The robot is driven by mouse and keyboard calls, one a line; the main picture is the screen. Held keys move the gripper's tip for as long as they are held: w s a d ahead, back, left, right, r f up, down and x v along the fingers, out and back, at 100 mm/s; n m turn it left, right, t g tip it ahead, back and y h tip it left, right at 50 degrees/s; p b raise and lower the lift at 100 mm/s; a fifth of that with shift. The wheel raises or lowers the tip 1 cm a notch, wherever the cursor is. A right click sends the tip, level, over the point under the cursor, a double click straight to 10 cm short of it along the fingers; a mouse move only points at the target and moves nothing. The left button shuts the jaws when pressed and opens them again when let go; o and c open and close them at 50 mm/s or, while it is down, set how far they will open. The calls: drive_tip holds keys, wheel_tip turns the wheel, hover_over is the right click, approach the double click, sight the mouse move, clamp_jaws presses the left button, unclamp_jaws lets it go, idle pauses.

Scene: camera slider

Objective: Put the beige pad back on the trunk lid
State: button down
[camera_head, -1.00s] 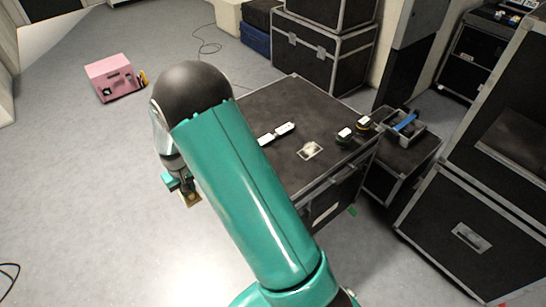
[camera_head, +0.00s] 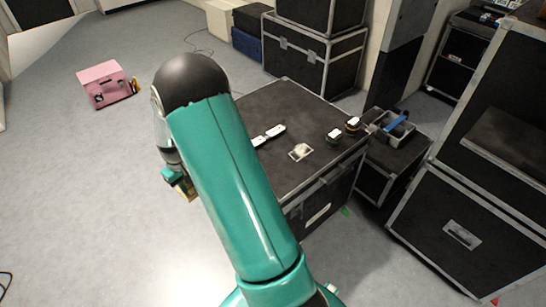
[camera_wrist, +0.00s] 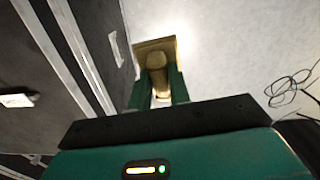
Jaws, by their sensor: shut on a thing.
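The beige pad (camera_wrist: 157,46) is a tan square plate with a rounded grip, held between the fingers of my gripper (camera_wrist: 158,88) in the wrist view. In the head view, the pad (camera_head: 187,194) is mostly hidden behind my arm, below my gripper (camera_head: 178,180). It hangs over bare floor, left of the trunk and apart from it. The trunk lid (camera_head: 292,105) is a dark top with metal edges, partly covered by my arm. Part of the trunk (camera_wrist: 45,60) shows at the left of the wrist view.
On the lid lie white-labelled pieces (camera_head: 268,135), a small pale square (camera_head: 300,152) and two dark rolls (camera_head: 334,136). A tray with a blue-handled item (camera_head: 397,128) sits right. A pink box (camera_head: 105,84) stands on open floor. Large cases (camera_head: 460,225) stand right.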

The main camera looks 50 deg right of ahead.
drive_tip(key=s+d+r+m, duration=0.1)
drive_tip(key=s+d, duration=0.8)
drive_tip(key=d, duration=0.4)
drive_tip(key=s+d+r+m, duration=0.1)
drive_tip(key=s+d, duration=0.7)
drive_tip(key=d, duration=0.4)
drive_tip(key=shift+d+f, duration=0.2)
drive_tip(key=shift+f, duration=2.65)
drive_tip(key=shift+f, duration=0.45)
drive_tip(key=c, duration=1.2)
unclamp_jaws()
drive_tip(key=shift+r, duration=0.1)
drive_tip(key=shift+r, duration=1.4)
drive_tip(key=shift+r, duration=0.1)
